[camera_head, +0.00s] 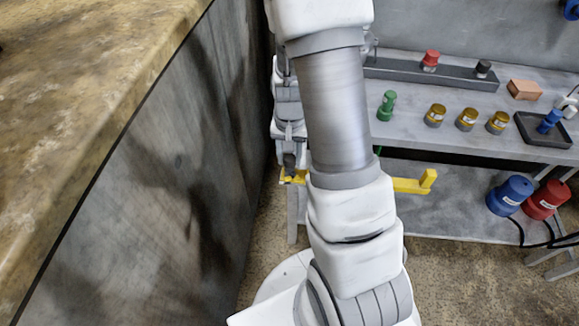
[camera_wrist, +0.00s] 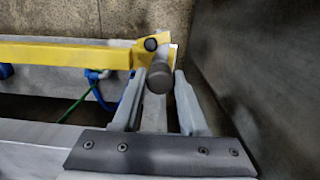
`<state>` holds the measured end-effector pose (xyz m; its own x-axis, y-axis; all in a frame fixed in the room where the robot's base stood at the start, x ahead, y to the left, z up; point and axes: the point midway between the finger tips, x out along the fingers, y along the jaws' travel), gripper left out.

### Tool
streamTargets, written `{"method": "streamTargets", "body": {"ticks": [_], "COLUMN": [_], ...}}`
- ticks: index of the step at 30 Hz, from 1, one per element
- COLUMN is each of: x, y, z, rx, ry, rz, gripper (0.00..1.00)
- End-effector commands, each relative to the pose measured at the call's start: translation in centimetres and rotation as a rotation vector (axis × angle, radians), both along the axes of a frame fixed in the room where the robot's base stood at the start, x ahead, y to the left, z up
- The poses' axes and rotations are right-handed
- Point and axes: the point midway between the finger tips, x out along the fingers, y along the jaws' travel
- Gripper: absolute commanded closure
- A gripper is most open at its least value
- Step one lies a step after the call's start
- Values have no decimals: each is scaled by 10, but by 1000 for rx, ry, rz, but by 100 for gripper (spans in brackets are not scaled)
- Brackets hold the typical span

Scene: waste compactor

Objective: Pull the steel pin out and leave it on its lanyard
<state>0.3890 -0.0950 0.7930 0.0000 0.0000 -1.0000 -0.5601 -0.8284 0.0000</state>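A yellow bar (camera_head: 408,185) crosses behind my arm in the head view, with an upturned right end. In the wrist view the yellow bar (camera_wrist: 70,53) runs in from the left to a bracket with a dark round bolt (camera_wrist: 150,44). A grey cylinder with a rounded dark end, apparently the steel pin (camera_wrist: 162,80), stands at that bracket. My gripper (camera_wrist: 160,76) has its fingers apart on either side of the pin; whether they touch it I cannot tell. In the head view my gripper (camera_head: 290,168) is at the bar's left end.
A dark wall panel (camera_head: 190,140) stands close on the left. Green and blue lines (camera_wrist: 88,98) hang below the bar. The bench (camera_head: 400,135) carries a green cylinder (camera_head: 386,105) and several brass pieces (camera_head: 467,119). Blue (camera_head: 509,196) and red (camera_head: 545,200) connectors sit lower right.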

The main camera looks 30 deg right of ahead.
Motion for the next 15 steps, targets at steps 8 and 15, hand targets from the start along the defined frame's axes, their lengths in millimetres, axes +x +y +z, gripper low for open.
{"method": "streamTargets", "body": {"ticks": [8, 15], "x": [0, 0], "y": [0, 0], "z": [0, 1], "rx": [0, 0], "ry": [0, 0], "rz": [0, 0], "gripper": [100, 100]}}
